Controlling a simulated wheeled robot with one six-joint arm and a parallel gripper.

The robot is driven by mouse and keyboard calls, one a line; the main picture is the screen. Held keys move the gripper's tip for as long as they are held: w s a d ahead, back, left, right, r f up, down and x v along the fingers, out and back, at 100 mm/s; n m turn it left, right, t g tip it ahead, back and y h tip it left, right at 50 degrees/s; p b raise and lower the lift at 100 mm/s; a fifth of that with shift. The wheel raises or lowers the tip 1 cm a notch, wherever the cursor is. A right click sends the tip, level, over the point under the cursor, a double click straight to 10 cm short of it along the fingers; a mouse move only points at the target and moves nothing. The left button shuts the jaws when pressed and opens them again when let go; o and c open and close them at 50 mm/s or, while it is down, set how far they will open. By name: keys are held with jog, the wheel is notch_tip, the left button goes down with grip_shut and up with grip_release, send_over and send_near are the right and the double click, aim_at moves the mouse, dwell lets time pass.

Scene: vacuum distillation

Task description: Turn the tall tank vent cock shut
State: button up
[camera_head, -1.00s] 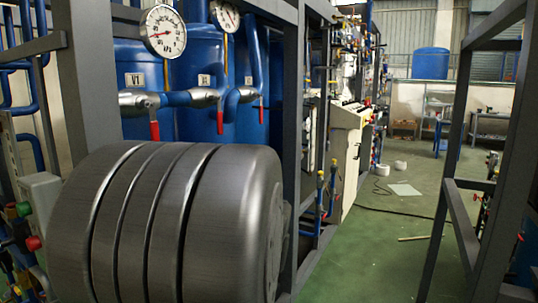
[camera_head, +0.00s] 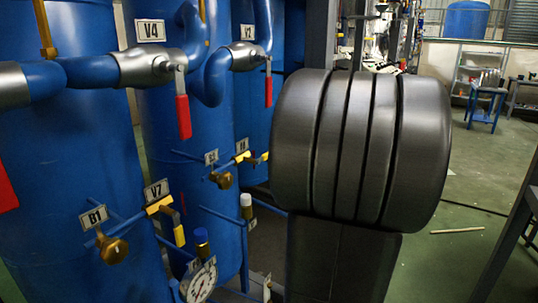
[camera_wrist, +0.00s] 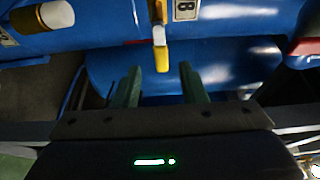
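In the wrist view, a small cock with a yellow-tipped lever (camera_wrist: 160,55) stands just beyond my fingertips, between the finger lines. A tag beside it (camera_wrist: 185,9) shows an 8; the rest is cut off. My gripper (camera_wrist: 160,72) is open, its two green fingers apart and empty. In the head view, yellow-lever cocks show at tag V7 (camera_head: 178,232) and further back (camera_head: 243,157). Larger valves with red levers (camera_head: 183,117) sit on the upper pipes by tag V4 (camera_head: 150,31). I cannot tell which is the vent cock. My gripper is hidden in the head view.
Blue tanks (camera_head: 60,150) fill the left of the head view. Brass knobs (camera_head: 112,250), a gauge (camera_head: 199,284) and thin blue pipes crowd their lower front. A dark frame post (camera_head: 505,250) stands at right, with open green floor (camera_head: 440,265) beside it.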

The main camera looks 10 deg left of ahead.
jog(key=shift+w+p+x, duration=0.2)
jog(key=shift+p+x, duration=0.15)
jog(key=shift+x, duration=2.95)
jog(key=shift+d, duration=0.2)
grip_shut()
